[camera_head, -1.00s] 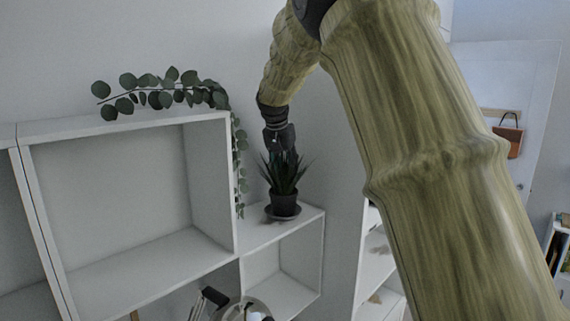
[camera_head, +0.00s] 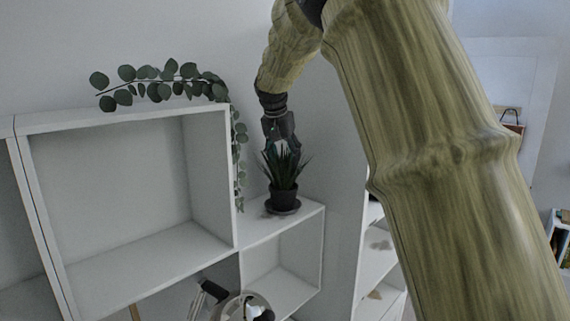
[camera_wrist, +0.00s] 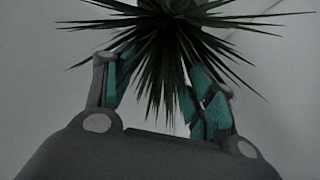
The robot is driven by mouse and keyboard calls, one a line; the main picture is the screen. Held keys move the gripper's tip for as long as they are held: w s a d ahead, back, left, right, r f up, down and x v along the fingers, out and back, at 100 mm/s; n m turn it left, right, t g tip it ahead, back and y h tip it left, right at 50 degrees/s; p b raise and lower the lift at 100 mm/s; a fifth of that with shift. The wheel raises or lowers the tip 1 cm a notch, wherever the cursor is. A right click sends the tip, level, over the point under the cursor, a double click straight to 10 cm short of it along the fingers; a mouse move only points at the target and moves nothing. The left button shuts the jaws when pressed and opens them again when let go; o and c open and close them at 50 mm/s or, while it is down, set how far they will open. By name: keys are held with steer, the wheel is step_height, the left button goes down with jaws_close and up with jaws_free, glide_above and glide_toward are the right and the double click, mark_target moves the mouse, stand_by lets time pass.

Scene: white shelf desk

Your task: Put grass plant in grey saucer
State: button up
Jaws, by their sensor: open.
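The grass plant (camera_head: 284,171) has long, spiky dark green leaves and stands upright in a dark pot (camera_head: 284,197). The pot appears to rest in the dark grey saucer (camera_head: 271,209) on the low right shelf top. My gripper (camera_head: 283,147) is right above the plant, pointing down, with its fingertips at the upper leaves. In the wrist view, my gripper (camera_wrist: 165,70) is open, with its teal-padded fingers on either side of the leaves (camera_wrist: 158,45).
A trailing eucalyptus vine (camera_head: 165,82) lies along the taller shelf (camera_head: 125,119) and hangs down just left of the plant. A metallic rounded object (camera_head: 232,307) sits in the lower compartment. The shelf edge is close on the plant's right.

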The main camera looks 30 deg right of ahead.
steer(key=b+v, duration=0.4)
steer(key=v, duration=0.6)
steer(key=shift+r, duration=0.15)
steer(key=shift+a, duration=0.1)
